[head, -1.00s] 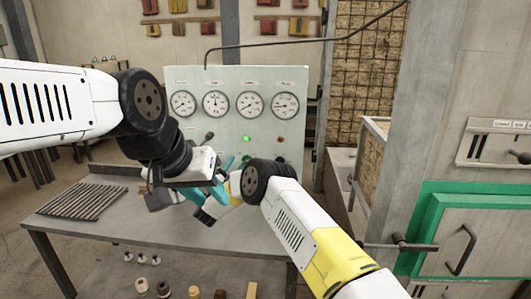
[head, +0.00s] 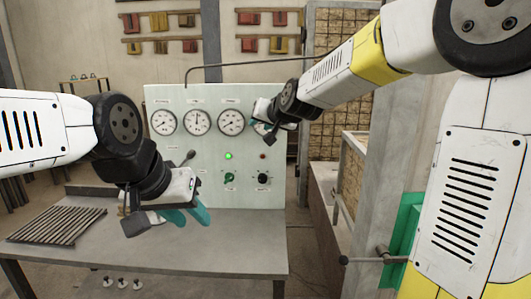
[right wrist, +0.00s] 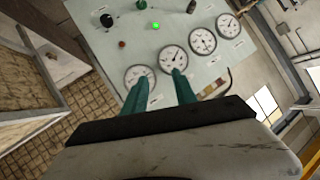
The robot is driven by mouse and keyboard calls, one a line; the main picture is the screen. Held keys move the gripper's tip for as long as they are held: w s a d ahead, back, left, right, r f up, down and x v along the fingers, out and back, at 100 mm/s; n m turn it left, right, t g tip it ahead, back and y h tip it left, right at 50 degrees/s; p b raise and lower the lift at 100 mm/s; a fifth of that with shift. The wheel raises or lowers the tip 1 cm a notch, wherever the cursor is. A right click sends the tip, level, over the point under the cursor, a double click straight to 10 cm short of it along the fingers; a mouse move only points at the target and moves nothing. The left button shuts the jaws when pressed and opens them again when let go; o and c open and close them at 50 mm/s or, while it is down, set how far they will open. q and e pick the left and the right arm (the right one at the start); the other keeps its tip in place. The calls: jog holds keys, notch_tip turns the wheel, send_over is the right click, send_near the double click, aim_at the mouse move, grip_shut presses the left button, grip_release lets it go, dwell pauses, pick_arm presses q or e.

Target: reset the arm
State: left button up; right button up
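My right gripper (head: 256,122) is in front of the right part of the pale control panel (head: 165,98) in the head view, covering part of a gauge. In the right wrist view, its two teal fingers (right wrist: 160,82) stand apart with nothing between them, and it is open. My left gripper (head: 190,216) hangs over the metal table (head: 235,255) in the head view. Its teal fingers look apart and empty. No ladle can be made out.
The panel carries several gauges, a lit green lamp (head: 228,156) and knobs. A slatted grate (head: 55,224) lies on the table's left. A grey post (head: 398,140) and a green-framed unit (head: 404,235) stand at the right. The table's right part is clear.

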jog(key=s+d+f+g+h, duration=0.1)
jog(key=s+d, duration=0.4)
jog(key=s, duration=0.5)
jog(key=s+d+f+g+h, duration=0.1)
jog(key=s+d+f+g, duration=0.2)
jog(key=s, duration=0.8)
jog(key=s+d+f+g+h, duration=0.1)
jog(key=s+d+f+g, duration=0.1)
jog(key=s+d+f, duration=0.4)
jog(key=s+d, duration=0.1)
jog(key=s, duration=0.4)
jog(key=shift+d+n, duration=0.25)
jog(key=shift+n, duration=0.15)
